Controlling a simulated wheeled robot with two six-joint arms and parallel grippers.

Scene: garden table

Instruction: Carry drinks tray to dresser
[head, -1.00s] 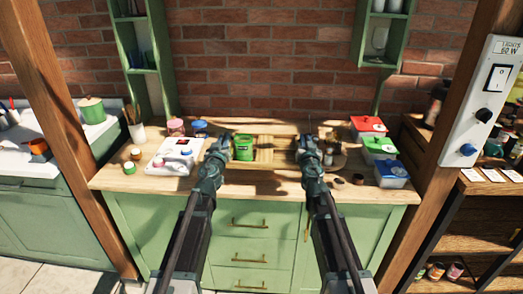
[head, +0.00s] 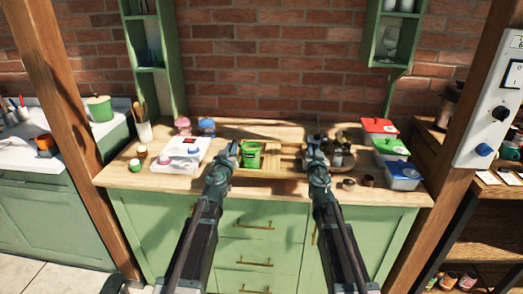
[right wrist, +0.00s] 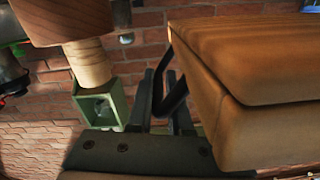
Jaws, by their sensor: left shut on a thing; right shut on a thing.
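The wooden drinks tray (head: 272,160) appears over the pale wooden top of the green dresser (head: 255,225); I cannot tell whether it touches. A green container (head: 251,155) stands at its left, beside my left gripper (head: 231,155). My left gripper is shut on the tray's left end. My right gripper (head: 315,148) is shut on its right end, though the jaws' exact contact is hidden. In the right wrist view, a large wooden body, seemingly the tray (right wrist: 245,110), fills the right side, with a dark bracket-like handle beside it.
Red (head: 379,128), green (head: 390,149) and blue-lidded (head: 404,174) boxes line the right. Bottles (head: 342,150) cluster just right of the tray. Wooden posts flank the dresser; a brick wall is behind.

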